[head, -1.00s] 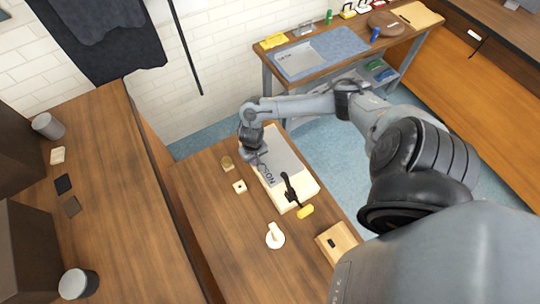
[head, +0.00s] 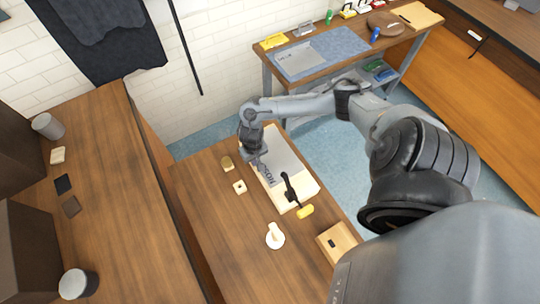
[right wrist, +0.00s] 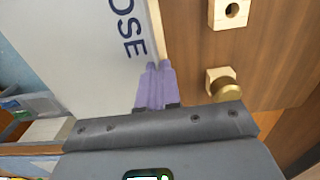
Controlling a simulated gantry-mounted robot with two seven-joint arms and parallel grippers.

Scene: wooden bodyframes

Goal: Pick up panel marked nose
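The panel marked NOSE (head: 283,152) is a light grey sheet with dark letters, lying on a pale wooden block (head: 305,195) on the brown table. In the right wrist view the panel (right wrist: 85,50) fills the upper left, with only the letters OSE showing and a thin wooden edge. My right gripper (right wrist: 158,66) has its purple fingers close together at this edge, shut on the panel. In the head view the right gripper (head: 255,160) is over the panel's left side, and its fingertips are hidden. My left gripper is not in view.
A black clamp-like tool (head: 289,188) lies on the block, with a yellow piece (head: 305,211) beside it. A brass knob (head: 227,162), a small holed block (head: 239,186), a white round piece (head: 275,236) and a wooden box (head: 336,242) surround it. The table's left part is clear.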

